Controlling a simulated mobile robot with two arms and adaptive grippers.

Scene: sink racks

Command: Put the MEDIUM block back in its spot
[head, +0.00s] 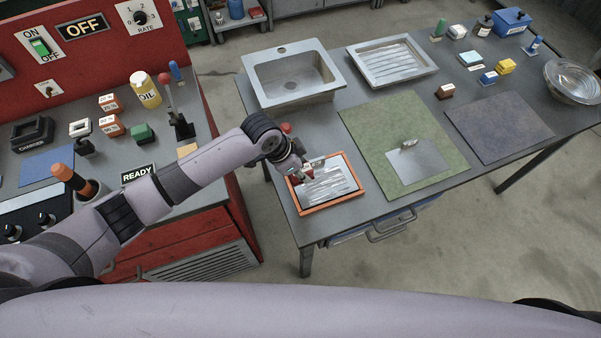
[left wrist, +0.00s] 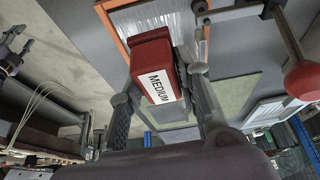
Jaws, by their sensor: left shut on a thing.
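The MEDIUM block (left wrist: 157,75) is dark red with a white label reading "MEDIUM". It sits between the two fingers of my left gripper (left wrist: 165,92), which is shut on it. In the head view my left gripper (head: 305,173) is over the orange-rimmed tray (head: 331,206) with a silvery ridged inside, near the table's left front. The block is mostly hidden by the gripper there. I cannot tell whether the block touches the tray. The tray also shows beyond the block in the left wrist view (left wrist: 121,42).
A green mat (head: 372,130) with a metal plate (head: 418,163) lies right of the tray. A sink (head: 260,72) and a ridged drainer (head: 372,54) are behind.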

